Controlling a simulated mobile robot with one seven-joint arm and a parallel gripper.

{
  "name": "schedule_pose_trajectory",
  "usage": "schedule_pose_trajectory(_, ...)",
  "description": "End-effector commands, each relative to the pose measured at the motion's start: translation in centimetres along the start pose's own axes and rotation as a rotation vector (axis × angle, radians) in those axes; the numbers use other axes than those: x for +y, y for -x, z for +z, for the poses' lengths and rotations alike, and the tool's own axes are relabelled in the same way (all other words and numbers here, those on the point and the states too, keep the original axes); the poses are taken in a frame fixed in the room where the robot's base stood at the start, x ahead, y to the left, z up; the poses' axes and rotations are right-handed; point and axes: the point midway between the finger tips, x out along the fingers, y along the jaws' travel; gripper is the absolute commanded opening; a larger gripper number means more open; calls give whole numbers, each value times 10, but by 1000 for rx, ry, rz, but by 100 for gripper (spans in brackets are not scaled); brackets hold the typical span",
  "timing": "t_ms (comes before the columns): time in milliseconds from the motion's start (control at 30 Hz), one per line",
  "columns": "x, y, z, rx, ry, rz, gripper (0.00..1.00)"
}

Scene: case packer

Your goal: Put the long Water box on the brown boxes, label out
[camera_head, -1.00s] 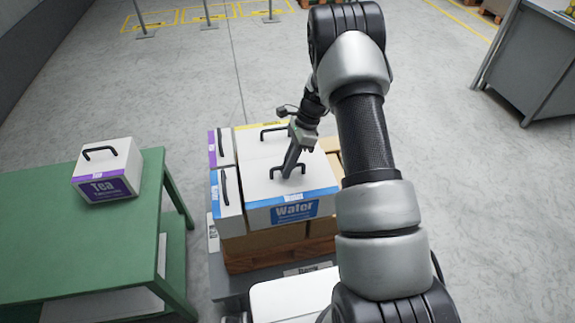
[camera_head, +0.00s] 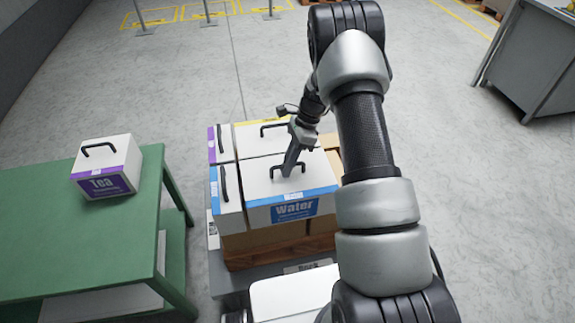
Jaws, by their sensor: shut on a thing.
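The long Water box (camera_head: 262,190) is white with a blue band and a blue "Water" label on its near side, facing me. It sits at the front of the stack on the brown boxes (camera_head: 262,240); a small gap beneath it cannot be ruled out. My gripper (camera_head: 287,172) is shut on the black handle on its top. The fingertips are small in this view.
A narrow blue-banded box (camera_head: 229,208) stands close at its left. A purple-banded box (camera_head: 215,146) and a yellow-banded box (camera_head: 253,138) are behind. A Tea box (camera_head: 107,165) sits on the green table (camera_head: 80,235) at left. A grey workbench (camera_head: 530,75) is at right.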

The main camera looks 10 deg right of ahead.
Motion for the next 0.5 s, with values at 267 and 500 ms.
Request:
schedule_pose_trajectory(267, -2, -3, -1, -2, 1, -2, 0)
schedule_pose_trajectory(500, -1, -3, -1, -1, 1, -1, 33)
